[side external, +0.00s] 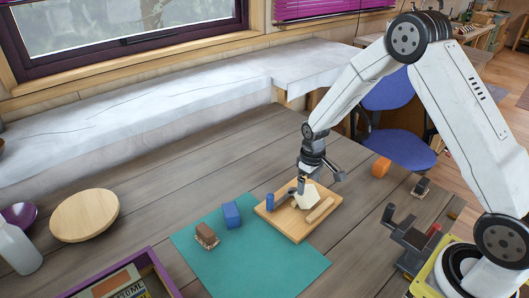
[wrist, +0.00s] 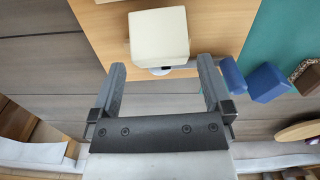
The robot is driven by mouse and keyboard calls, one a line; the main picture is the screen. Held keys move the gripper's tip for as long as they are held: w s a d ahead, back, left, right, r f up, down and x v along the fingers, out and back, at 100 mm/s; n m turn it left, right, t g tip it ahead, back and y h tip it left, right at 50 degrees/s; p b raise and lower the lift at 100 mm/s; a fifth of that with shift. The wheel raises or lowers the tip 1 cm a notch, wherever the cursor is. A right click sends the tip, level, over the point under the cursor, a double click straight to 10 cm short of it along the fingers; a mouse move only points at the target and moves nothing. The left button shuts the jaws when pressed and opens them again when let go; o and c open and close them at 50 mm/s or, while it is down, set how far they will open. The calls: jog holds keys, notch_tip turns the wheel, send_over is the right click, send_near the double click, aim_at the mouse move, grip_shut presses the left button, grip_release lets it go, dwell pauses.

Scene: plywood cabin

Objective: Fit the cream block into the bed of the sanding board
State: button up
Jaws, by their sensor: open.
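The cream block (side external: 305,196) stands at the wooden sanding board (side external: 274,221), over its middle, and looks tilted in the side view. In the wrist view the cream block (wrist: 159,38) lies just beyond my fingertips, roughly centred between them. My gripper (wrist: 161,68) is open and empty, with one finger on each side of the gap. In the side view my gripper (side external: 299,188) is low over the board, close to the block. The block and gripper hide part of the board, and I cannot make out the bed or whether the block touches it.
A blue peg (side external: 270,201) and a pale wooden bar (side external: 320,210) are on the board. A blue block (side external: 231,215) and a brown block (side external: 205,232) sit on the teal mat (side external: 263,268). An orange piece (side external: 381,167) lies at the back right. A purple crate (side external: 155,265) stands in front.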

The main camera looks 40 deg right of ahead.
aim_at(308, 188)
jog(key=shift+f, duration=2.4)
jog(key=c, duration=1.1)
jog(key=shift+r, duration=0.1)
jog(key=shift+r, duration=0.7)
jog(key=shift+s+a+r, duration=0.3)
jog(key=shift+s+r, duration=1.6)
jog(key=shift+s, duration=0.4)
jog(key=shift+s+a+r, duration=0.3)
jog(key=shift+s+r, duration=1.6)
jog(key=shift+s, duration=0.45)
jog(key=shift+s+a+r, duration=0.3)
jog(key=shift+s+r, duration=1.6)
jog(key=shift+s, duration=0.4)
